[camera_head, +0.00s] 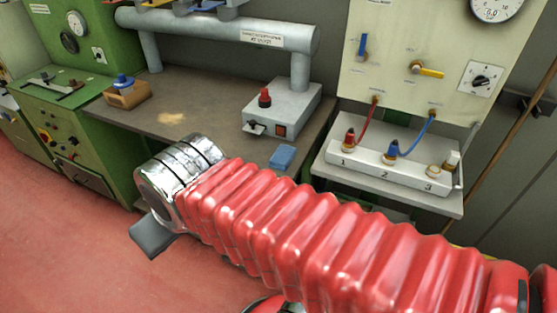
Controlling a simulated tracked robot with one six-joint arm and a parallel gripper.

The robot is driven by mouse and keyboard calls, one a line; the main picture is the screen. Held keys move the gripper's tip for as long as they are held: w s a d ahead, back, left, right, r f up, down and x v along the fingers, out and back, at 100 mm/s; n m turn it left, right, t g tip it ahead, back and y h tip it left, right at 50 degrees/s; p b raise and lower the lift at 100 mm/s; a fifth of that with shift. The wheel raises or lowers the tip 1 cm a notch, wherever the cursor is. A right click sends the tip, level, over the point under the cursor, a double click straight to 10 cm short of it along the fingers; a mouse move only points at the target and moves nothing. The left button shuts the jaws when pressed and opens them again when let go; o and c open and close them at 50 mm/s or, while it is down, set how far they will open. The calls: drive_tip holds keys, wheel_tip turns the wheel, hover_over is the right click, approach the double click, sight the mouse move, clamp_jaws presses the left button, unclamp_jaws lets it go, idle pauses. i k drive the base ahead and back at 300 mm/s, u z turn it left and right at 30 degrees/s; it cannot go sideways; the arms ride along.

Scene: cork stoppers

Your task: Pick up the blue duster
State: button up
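A small flat blue block (283,157), which looks like the blue duster, lies near the front edge of the grey-brown bench (205,105). My arm, in a red ribbed sleeve, reaches across the front from the lower right. Its silver wrist is in front of the bench, left of the blue block. My gripper (152,236) shows only as a dark grey part below the wrist, off the front of the bench and apart from the blue block. Its fingertips cannot be made out clearly, nor whether it is open.
A grey box (282,110) with a red knob stands behind the blue block. A wooden block (127,96) with a blue top sits at the bench's left. A white numbered stand (385,166) with hoses is at right. Green machines (75,125) stand left; red floor (60,225) is clear.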

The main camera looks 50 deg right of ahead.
sight(283, 158)
drive_tip(key=z, duration=0.05)
drive_tip(key=i, duration=1)
drive_tip(key=u, duration=0.05)
